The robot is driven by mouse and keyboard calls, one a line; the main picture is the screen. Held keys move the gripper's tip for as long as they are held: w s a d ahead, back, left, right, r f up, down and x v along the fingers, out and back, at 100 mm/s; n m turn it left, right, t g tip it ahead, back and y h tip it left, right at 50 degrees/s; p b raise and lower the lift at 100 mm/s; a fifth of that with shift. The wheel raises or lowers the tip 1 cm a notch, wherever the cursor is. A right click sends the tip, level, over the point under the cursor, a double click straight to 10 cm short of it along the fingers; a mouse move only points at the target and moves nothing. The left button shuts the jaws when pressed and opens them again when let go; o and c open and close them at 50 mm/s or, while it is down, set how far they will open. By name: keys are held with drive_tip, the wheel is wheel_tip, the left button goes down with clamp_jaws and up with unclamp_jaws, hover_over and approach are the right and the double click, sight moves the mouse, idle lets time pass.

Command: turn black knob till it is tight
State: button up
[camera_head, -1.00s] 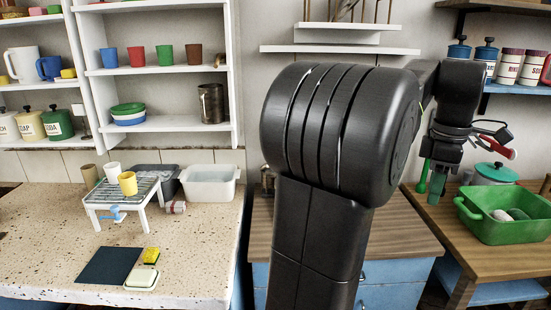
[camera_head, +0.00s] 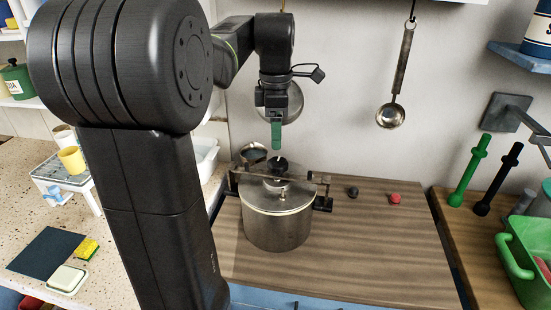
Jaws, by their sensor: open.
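A black knob (camera_head: 278,167) sits on top of the steel pot (camera_head: 277,222), near the middle of a bar (camera_head: 305,181) across its lid. My gripper (camera_head: 277,146) points down just above this knob, with a small gap seen between them from here. Its green fingertips overlap in this view, so the space between them is hidden. It is open and nothing shows in it. A smaller round black piece (camera_head: 352,192) lies on the wooden top to the right of the pot. Whether the knob is tight cannot be seen.
A round red piece (camera_head: 395,199) lies on the wooden counter (camera_head: 370,250), which is otherwise clear on the right. A ladle (camera_head: 391,114) hangs on the wall. A green tub (camera_head: 517,262) stands at right. A small metal cup (camera_head: 253,152) is behind the pot.

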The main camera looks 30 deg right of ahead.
sight(276, 162)
wheel_tip(276, 162, down, 8)
drive_tip(key=shift+s+f, duration=0.1)
drive_tip(key=shift+f, duration=0.05)
idle(0.3)
drive_tip(key=c, duration=1)
